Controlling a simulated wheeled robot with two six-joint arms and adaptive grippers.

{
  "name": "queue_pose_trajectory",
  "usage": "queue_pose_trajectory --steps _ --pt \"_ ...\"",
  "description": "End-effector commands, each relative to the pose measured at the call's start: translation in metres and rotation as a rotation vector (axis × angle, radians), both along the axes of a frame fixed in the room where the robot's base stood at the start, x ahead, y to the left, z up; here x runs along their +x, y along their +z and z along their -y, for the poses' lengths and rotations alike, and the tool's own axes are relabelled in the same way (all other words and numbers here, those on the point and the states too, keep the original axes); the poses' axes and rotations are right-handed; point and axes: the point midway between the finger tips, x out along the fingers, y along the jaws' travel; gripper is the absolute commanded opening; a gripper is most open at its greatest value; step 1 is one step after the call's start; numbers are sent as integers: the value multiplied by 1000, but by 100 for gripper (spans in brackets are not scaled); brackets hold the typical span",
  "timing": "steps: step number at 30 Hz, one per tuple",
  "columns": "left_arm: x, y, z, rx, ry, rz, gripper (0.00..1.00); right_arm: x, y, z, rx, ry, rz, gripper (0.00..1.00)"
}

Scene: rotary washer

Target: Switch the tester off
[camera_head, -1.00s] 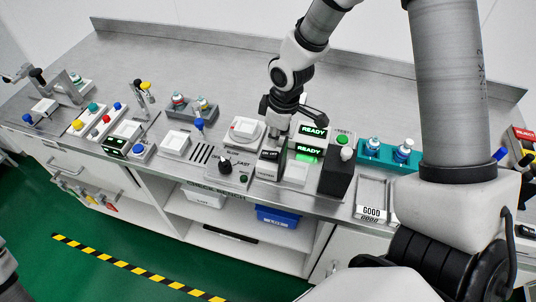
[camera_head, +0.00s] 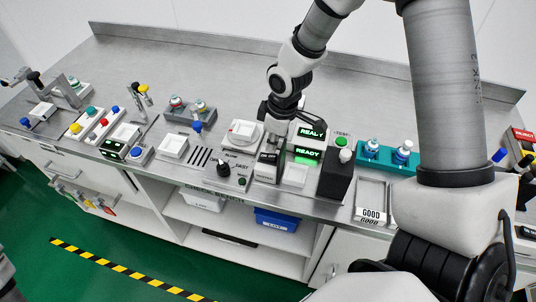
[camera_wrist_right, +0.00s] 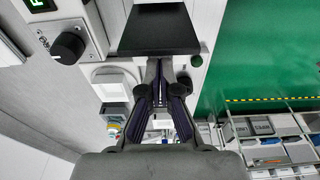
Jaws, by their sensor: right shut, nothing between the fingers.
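The tester stands at the middle of the bench. Its dark switch (camera_head: 268,157) with white lettering is at its left front; I cannot tell its position. In the right wrist view the fingers (camera_wrist_right: 162,68) are close together, below a black slab (camera_wrist_right: 160,28).
A black block (camera_head: 338,178) with a white knob stands right of the tester. A panel with a black knob (camera_head: 223,167) is to the left. A blue-green rack (camera_head: 375,158) and the GOOD tray (camera_head: 371,197) are further right. Free metal surface lies behind.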

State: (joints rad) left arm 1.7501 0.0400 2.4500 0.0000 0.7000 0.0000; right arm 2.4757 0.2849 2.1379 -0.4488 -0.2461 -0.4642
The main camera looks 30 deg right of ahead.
Motion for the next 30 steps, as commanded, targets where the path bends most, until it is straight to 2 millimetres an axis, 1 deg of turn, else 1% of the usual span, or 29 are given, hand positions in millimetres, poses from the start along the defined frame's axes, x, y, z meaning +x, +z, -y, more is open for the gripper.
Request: queue_pose_trajectory --steps 14,30 --pt "0 0 0 0 0 0 50 0 0 0 0 0 0 0" --pt "0 -6 0 0 0 0 50 0 -8 0 0 0 0 0"
